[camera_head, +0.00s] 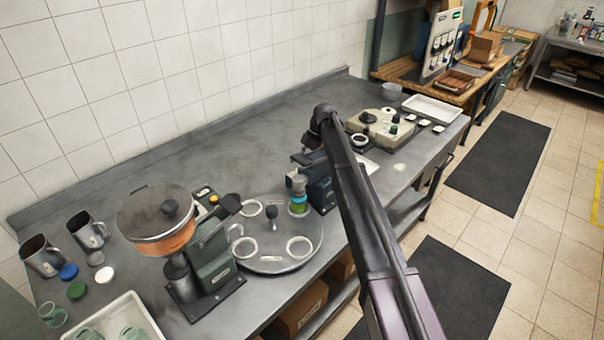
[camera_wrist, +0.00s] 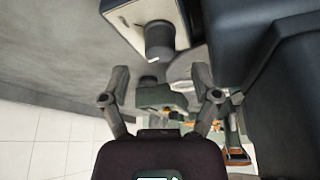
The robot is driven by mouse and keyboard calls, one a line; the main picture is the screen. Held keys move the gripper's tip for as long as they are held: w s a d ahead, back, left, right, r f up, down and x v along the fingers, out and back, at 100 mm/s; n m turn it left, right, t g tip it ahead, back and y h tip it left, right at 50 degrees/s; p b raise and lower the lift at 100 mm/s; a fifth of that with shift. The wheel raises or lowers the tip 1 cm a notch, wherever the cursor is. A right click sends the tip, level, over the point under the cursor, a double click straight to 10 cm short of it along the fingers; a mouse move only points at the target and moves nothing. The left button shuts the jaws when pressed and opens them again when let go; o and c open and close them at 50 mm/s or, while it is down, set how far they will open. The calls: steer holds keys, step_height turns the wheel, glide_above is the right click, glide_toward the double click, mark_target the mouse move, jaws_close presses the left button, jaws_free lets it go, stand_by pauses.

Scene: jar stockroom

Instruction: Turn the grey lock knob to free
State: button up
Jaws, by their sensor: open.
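In the wrist view a dark grey round knob (camera_wrist: 159,42) with a white pointer mark stands out from a pale plate (camera_wrist: 124,20) at the top. It looks like the lock knob; I cannot read any lock or free marking. My gripper (camera_wrist: 160,78) shows there with its two fingers spread wide and nothing between them. The knob appears beyond the fingertips, apart from both. In the head view my arm crosses the bench beside a dark machine (camera_head: 318,187), and my fingers and the knob cannot be made out clearly.
A round turntable (camera_head: 275,262) with white rings lies left of the machine, with a green-filled jar (camera_head: 298,206) at its edge. A grey machine with a copper-coloured pan (camera_head: 158,239) stands further left. The bench back (camera_head: 235,150) is mostly clear. A pale tray (camera_head: 433,108) lies right.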

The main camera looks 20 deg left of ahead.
steer(key=shift+b+x, duration=1.55)
steer(key=shift+x, duration=0.4)
steer(key=shift+a, duration=0.1)
jaws_close()
